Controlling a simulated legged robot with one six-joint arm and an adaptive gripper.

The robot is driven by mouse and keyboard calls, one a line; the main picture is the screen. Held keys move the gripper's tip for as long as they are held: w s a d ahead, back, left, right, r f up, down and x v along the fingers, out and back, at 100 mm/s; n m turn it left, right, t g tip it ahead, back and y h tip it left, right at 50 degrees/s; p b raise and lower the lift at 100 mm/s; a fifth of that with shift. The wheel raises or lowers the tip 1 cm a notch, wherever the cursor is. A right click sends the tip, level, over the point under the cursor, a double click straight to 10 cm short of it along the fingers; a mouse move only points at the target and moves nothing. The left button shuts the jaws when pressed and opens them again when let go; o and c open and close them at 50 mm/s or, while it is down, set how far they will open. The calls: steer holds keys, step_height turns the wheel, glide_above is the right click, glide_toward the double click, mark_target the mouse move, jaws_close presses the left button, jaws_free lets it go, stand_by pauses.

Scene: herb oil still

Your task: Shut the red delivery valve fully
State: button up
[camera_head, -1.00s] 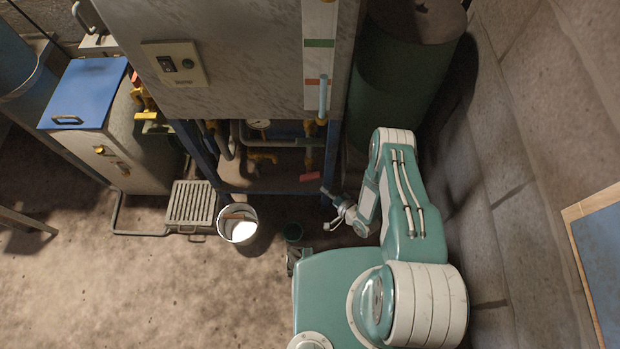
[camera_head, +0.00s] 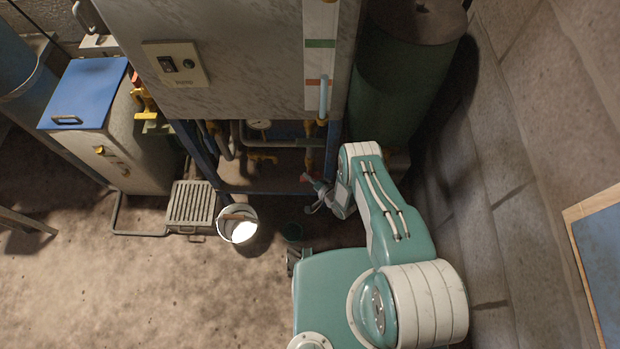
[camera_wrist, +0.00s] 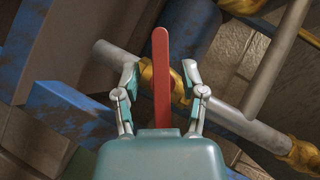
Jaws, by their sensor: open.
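The red valve lever (camera_wrist: 161,60) stands in the middle of the wrist view, a long flat bar in front of a brass valve body (camera_wrist: 179,88). The bar crosses a grey pipe (camera_wrist: 116,57) at an angle. My gripper (camera_wrist: 160,79) is open, with one finger on each side of the lever and a visible gap on both sides. The lever's lower end is hidden behind my gripper's body. In the head view my gripper (camera_head: 318,188) is at the lower right of the still's frame, and only a bit of red (camera_head: 305,177) shows beside it.
A blue frame bar (camera_wrist: 66,108) lies left of my gripper in the wrist view. More pipes and brass fittings (camera_wrist: 303,156) are close on the right. In the head view a white bucket (camera_head: 237,226) stands on the floor, left of my arm, and a green tank (camera_head: 405,80) stands behind it.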

jaws_close()
steer(key=shift+m+t+y, duration=0.3)
steer(key=shift+m+y, duration=0.2)
jaws_free()
